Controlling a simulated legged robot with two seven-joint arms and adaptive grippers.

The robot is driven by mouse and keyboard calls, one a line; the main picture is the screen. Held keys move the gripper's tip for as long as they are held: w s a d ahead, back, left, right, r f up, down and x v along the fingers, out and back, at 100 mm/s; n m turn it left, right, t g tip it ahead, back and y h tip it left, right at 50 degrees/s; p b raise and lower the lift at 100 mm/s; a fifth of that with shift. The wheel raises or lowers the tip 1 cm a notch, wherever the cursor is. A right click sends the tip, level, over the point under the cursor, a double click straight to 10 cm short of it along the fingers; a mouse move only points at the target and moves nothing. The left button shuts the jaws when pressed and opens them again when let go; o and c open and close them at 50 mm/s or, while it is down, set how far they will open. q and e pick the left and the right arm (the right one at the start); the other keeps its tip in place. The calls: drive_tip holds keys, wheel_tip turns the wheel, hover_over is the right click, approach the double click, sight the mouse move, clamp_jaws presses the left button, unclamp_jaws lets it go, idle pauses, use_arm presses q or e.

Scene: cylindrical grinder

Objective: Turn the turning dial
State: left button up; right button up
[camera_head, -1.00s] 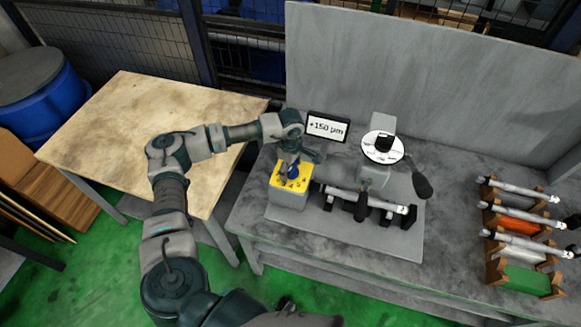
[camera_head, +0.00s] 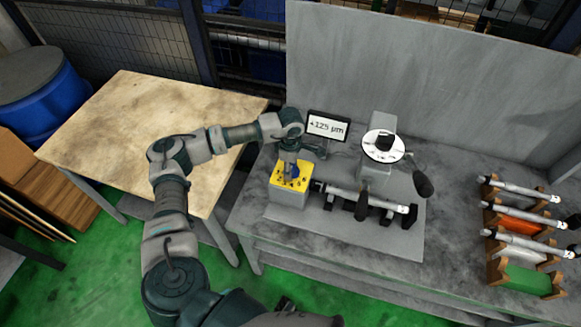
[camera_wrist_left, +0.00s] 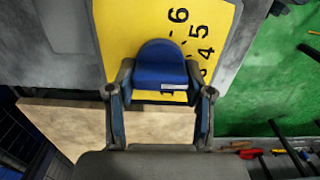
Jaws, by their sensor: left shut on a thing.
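The turning dial is a blue knob (camera_wrist_left: 160,65) on a yellow face (camera_wrist_left: 215,25) with black numbers, seen in the wrist view. In the head view the yellow face (camera_head: 302,181) tops a grey box on the left of the grinder, and the dial is mostly hidden by my gripper. My left gripper (camera_head: 289,172) points down onto it. In the wrist view the fingers of the left gripper (camera_wrist_left: 160,85) lie on both sides of the blue knob and are shut on it. A small display (camera_head: 327,127) behind reads +125 µm. My right gripper is not visible.
The grinder has a white disc (camera_head: 383,147) with a dark knob and a dark handle (camera_head: 422,184). A metal shaft (camera_head: 365,199) lies beside the dial box. Racks with shafts (camera_head: 520,235) stand at the right. A bare wooden table (camera_head: 130,125) is at the left.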

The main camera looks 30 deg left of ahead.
use_arm(q)
drive_tip(key=shift+n, duration=1.1)
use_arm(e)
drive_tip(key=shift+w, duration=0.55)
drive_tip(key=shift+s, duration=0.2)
use_arm(q)
drive_tip(key=o, duration=1.1)
drive_tip(key=shift+w, duration=0.1)
drive_tip(key=shift+r, duration=0.25)
wheel_tip(320, 180, up, 11)
drive_tip(key=shift+a+r, duration=0.1)
drive_tip(key=shift+r, duration=0.05)
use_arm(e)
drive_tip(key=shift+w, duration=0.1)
